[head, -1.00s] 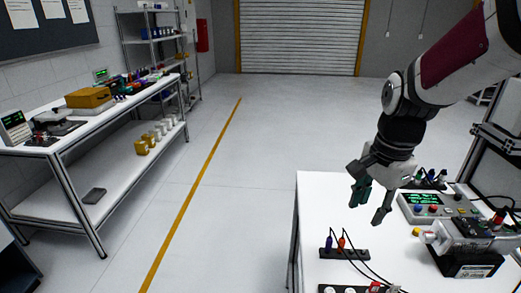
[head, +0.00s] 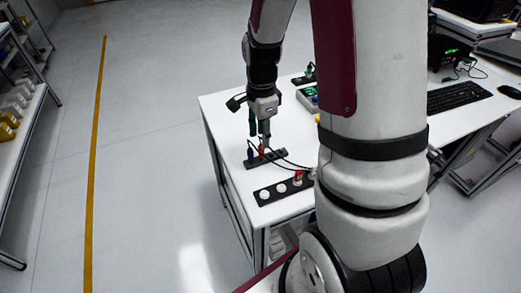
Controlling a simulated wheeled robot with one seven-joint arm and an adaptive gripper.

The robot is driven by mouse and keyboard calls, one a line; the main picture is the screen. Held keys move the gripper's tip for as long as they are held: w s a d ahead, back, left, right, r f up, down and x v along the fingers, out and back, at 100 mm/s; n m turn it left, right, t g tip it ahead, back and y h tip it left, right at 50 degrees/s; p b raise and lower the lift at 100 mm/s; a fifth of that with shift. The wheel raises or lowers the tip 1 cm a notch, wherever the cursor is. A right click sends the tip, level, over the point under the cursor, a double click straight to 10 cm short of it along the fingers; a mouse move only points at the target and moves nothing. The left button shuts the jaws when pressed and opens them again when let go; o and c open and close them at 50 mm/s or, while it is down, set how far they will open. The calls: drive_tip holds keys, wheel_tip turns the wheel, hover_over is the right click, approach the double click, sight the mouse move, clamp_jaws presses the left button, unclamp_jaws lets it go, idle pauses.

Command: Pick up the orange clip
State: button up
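The orange clip (head: 262,151) stands upright on a small black strip (head: 278,157) near the left edge of the white table. A blue clip (head: 250,154) stands just left of it on the same strip, and black leads run off to the right. My gripper (head: 259,137) points down right above the orange clip. Its two dark fingers look apart, with a gap between them. The fingertips are close to the clip's top, and I cannot tell whether they touch it.
A second black strip (head: 269,194) with white round parts and a red part (head: 298,178) lies nearer. A device with a green display (head: 308,95) is partly hidden by my arm. A keyboard (head: 458,96) and mouse (head: 509,91) lie at right. Floor left of the table is clear.

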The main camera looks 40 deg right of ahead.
sight(261, 151)
drive_tip(key=shift+w+f, duration=0.1)
drive_tip(key=shift+f, duration=2.55)
clamp_jaws()
